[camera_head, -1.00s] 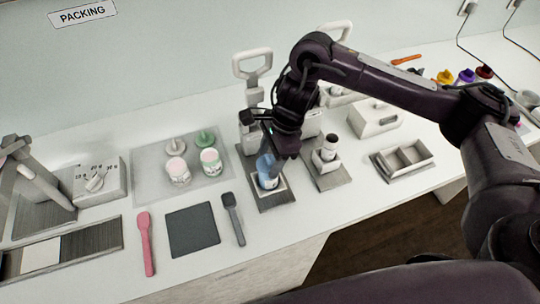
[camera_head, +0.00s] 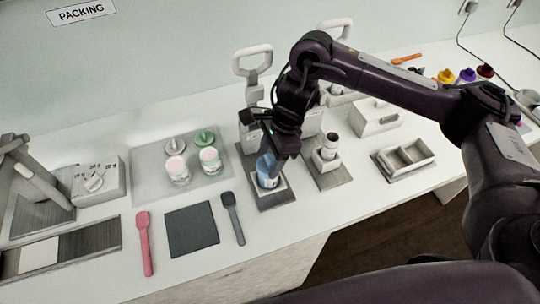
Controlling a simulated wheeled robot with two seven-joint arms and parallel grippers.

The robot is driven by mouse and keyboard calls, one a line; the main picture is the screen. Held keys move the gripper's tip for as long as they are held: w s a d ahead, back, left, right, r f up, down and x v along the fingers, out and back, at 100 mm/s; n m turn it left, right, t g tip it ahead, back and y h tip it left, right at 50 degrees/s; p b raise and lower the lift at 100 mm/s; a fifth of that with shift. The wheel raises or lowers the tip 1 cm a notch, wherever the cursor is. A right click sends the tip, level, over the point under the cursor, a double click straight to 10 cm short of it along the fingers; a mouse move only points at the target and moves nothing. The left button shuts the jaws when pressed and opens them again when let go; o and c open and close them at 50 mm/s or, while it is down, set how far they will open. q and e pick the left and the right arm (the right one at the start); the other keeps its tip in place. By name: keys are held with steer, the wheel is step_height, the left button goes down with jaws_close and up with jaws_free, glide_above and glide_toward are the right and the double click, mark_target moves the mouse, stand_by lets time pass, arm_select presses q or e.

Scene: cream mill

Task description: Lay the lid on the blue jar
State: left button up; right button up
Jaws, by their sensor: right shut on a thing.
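The blue jar (camera_head: 268,181) stands upright in a small pale holder on a dark base plate, near the middle of the bench. My right gripper (camera_head: 274,160) points down directly over the jar's mouth and is shut on the lid, which the fingers mostly hide. I cannot tell whether the lid touches the rim. A grey knobbed lid (camera_head: 175,146) and a green knobbed lid (camera_head: 204,138) lie on a translucent mat, behind a pink-labelled jar (camera_head: 179,172) and a green-labelled jar (camera_head: 210,161). My left gripper is not in view.
A second press station (camera_head: 327,165) stands just right of the blue jar, with a divided tray (camera_head: 404,158) beyond it. A pink spatula (camera_head: 145,243), a dark square pad (camera_head: 191,229) and a grey spatula (camera_head: 233,217) lie in front. A dial box (camera_head: 98,182) stands left.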

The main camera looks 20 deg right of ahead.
steer(key=o, duration=1.4)
steer(key=shift+o, duration=0.2)
steer(key=shift+r, duration=0.15)
steer(key=shift+r+p, duration=3)
steer(key=shift+r, duration=0.4)
steer(key=shift+s+f, duration=0.1)
